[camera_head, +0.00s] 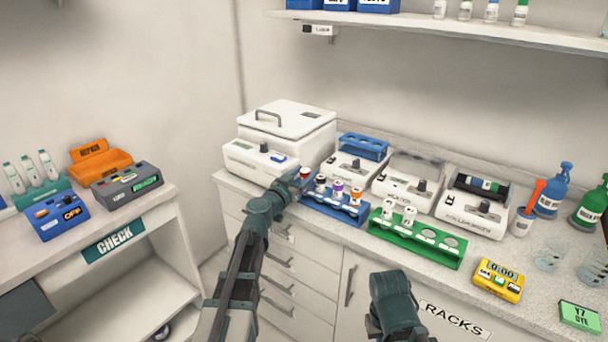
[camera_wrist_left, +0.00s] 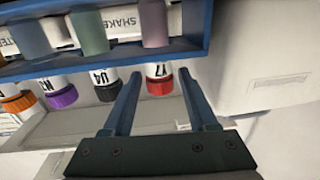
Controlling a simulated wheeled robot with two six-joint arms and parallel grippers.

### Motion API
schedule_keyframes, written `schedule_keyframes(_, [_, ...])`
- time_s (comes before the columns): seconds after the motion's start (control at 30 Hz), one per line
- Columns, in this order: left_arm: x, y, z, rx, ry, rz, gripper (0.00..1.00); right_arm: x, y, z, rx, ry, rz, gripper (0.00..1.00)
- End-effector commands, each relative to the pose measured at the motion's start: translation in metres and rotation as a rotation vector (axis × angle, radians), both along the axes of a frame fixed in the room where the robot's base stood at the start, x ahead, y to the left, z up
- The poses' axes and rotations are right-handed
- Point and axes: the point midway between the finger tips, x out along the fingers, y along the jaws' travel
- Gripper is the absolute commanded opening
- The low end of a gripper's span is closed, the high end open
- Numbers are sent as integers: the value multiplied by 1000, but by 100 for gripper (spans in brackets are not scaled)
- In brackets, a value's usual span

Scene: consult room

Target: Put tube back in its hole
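In the head view a blue rack (camera_head: 337,211) on the counter holds a row of tubes with red (camera_head: 306,172), black (camera_head: 321,178), purple (camera_head: 338,185) and orange (camera_head: 356,193) caps. The red-capped tube stands in the left end hole, in line with the others. My left gripper (camera_head: 291,184) is at that end. In the left wrist view, where the rack (camera_wrist_left: 190,45) appears upside down, the open fingers (camera_wrist_left: 160,88) stand either side of the red-capped tube (camera_wrist_left: 159,80), with a gap each side. My right gripper (camera_head: 393,283) is low in front of the counter; its fingers are not clear.
A green rack (camera_head: 413,243) with two white tubes and a yellow timer (camera_head: 498,281) stand to the right. A white lidded machine (camera_head: 287,130) is behind left, and other devices line the back. A separate desk (camera_head: 115,228) is on the left.

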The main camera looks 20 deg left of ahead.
Motion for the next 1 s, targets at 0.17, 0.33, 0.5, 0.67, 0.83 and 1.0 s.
schedule_keyframes(0.17, [0,0,0,0,0,0,72,0,0,0,0,0,0,0])
schedule_keyframes(0.33, [-1,0,0,0,0,0,72,0,0,0,0,0,1,0])
schedule_keyframes(0.5, [-17,4,0,0,0,2,72,0,0,0,0,0,1,0])
schedule_keyframes(0.67, [-51,12,0,0,0,3,72,0,0,0,0,0,1,0])
schedule_keyframes(0.83, [-87,21,0,0,0,3,72,0,0,0,0,0,1,0])
schedule_keyframes(1.0, [-114,29,0,0,0,2,72,0,0,0,0,0,1,0])
